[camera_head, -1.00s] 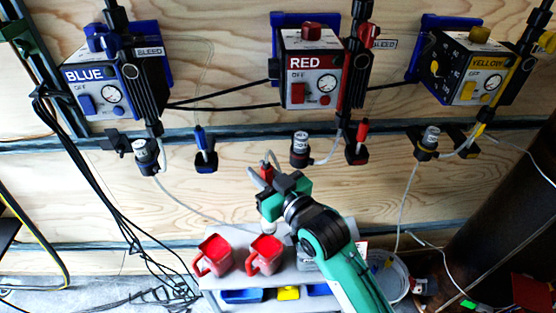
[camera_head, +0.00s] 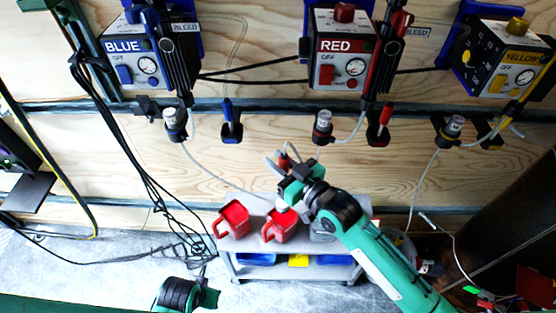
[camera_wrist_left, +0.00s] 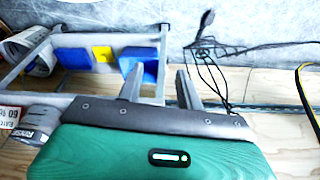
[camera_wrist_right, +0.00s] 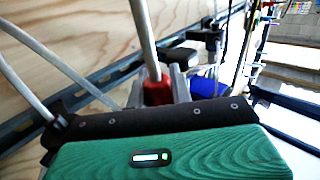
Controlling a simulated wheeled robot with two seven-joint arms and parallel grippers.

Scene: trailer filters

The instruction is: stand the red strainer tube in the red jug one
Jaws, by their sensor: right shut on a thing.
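Two red jugs (camera_head: 231,218) (camera_head: 280,228) stand side by side on a small grey cart. No label for jug one is readable. My right gripper (camera_head: 286,183) is shut on the red strainer tube (camera_head: 283,161). In the right wrist view the tube's red collar (camera_wrist_right: 157,92) sits between the fingers, with a pale hose rising from it. The tube's pale lower end shows at the mouth of the right-hand jug; I cannot tell whether it is inside. My left gripper (camera_wrist_left: 158,88) is open and empty, with its fingers apart.
The cart (camera_head: 246,244) has blue and yellow bins on its lower shelf. BLUE, RED (camera_head: 340,62) and YELLOW control boxes hang on the plywood wall. Black cables (camera_head: 150,190) hang left of the cart. A dark drum (camera_head: 500,215) stands at the right.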

